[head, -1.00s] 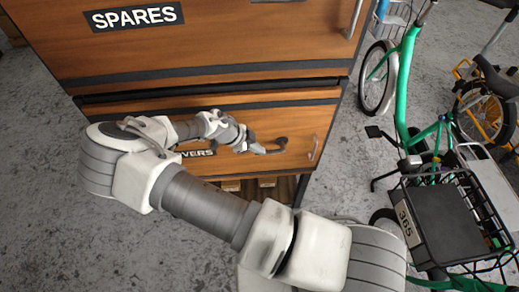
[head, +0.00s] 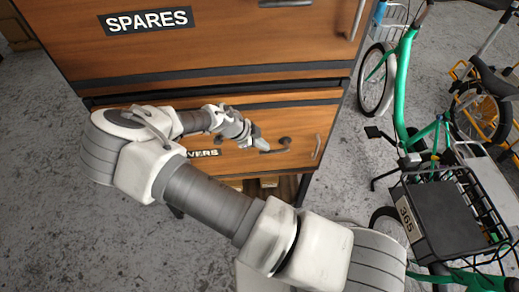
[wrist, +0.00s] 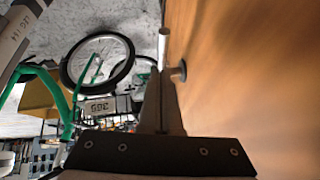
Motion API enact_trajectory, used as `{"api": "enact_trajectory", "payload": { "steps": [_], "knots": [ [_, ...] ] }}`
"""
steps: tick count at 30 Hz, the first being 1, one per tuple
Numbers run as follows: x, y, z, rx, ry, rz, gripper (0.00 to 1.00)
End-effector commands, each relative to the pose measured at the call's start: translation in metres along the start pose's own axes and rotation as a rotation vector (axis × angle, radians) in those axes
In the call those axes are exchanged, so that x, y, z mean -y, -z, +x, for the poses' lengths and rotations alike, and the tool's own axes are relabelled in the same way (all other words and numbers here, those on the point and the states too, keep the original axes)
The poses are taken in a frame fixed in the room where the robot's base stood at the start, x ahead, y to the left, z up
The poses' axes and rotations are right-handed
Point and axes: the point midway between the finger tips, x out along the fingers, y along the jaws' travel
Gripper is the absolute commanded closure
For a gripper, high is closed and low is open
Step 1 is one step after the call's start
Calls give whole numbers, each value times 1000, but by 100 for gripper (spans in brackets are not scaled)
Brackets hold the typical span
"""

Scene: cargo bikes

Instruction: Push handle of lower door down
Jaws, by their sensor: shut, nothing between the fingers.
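The lower door (head: 300,128) is a brown wood panel with a partly covered label ending in "VERS".
The upper door (head: 250,40) is labelled SPARES. A vertical bar handle (head: 317,147) is at the lower door's right edge. A green cargo bike (head: 403,90) with a black rack box (head: 440,210) stands at the right. Grey floor (head: 60,200) is open at the left.

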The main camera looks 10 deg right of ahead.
Motion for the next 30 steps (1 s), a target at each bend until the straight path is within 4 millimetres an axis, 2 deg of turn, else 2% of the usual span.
{"api": "enact_trajectory", "payload": {
  "steps": [2, 9, 15, 21, 30],
  "knots": [
    [4, 8, -3, -1, 0, 2, 100],
    [3, -6, -57, 2, 4, -2, 100],
    [2, -12, -88, 0, 2, -1, 100],
    [1, -14, -100, -2, 0, 1, 100],
    [1, -14, -100, -2, 0, 1, 100]
  ]
}}
